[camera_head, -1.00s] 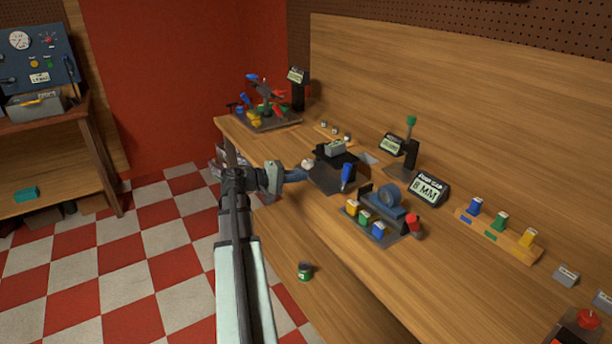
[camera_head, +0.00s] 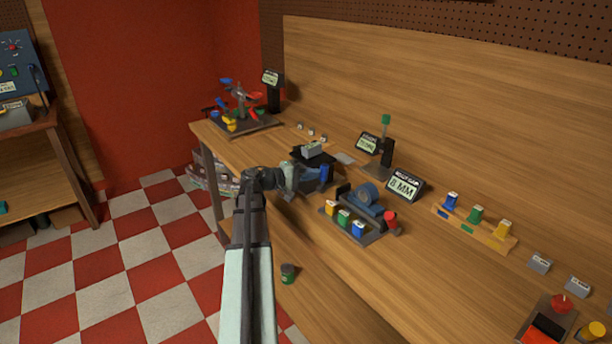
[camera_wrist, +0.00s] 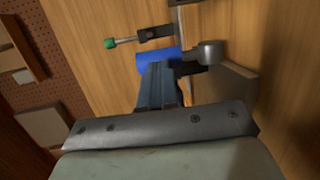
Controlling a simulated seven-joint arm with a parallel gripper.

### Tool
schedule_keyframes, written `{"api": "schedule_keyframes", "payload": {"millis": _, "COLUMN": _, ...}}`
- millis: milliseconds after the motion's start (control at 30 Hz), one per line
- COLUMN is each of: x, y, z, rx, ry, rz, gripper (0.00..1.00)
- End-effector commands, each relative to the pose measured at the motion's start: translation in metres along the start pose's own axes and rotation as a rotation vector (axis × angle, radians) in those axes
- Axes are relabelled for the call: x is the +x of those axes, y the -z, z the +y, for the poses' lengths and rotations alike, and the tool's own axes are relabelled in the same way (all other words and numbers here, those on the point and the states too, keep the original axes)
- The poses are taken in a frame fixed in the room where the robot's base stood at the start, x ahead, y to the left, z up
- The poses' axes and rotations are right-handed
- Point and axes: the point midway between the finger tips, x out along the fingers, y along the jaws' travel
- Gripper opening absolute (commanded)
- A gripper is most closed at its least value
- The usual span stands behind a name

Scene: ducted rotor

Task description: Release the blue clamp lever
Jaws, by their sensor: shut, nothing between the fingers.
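The blue clamp lever (camera_head: 325,172) stands at the front of a dark fixture that has a grey block (camera_head: 312,149) on it. It also shows as a bright blue piece in the wrist view (camera_wrist: 150,58), just beyond my fingertips and partly hidden by them. My gripper (camera_head: 309,180) is at the bench's front edge, right beside the lever on its left. In the wrist view my gripper's fingers (camera_wrist: 160,72) are together and empty, pointing at the lever. I cannot tell whether they touch it.
Right of the lever is a blue ring fixture (camera_head: 367,196) with coloured blocks and a red knob (camera_head: 391,220). Behind stand a green-tipped lever (camera_head: 386,122) and an 8 MM display (camera_head: 404,186). A green can (camera_head: 288,273) sits below.

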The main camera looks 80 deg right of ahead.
Motion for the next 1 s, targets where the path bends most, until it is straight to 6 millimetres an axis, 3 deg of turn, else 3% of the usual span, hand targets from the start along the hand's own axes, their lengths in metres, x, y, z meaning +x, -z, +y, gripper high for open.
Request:
{"api": "schedule_keyframes", "payload": {"millis": 367, "x": 0.001, "y": 0.0, "z": 0.001, "rx": -0.001, "ry": 0.007, "rz": -0.001, "gripper": 0.0}}
{"api": "schedule_keyframes", "payload": {"millis": 800, "x": 0.019, "y": 0.004, "z": 0.011, "rx": -0.046, "ry": 0.244, "rz": -0.004, "gripper": 0.0}}
{"api": "schedule_keyframes", "payload": {"millis": 1000, "x": 0.029, "y": 0.006, "z": 0.013, "rx": -0.054, "ry": 0.272, "rz": 0.0, "gripper": 0.0}}
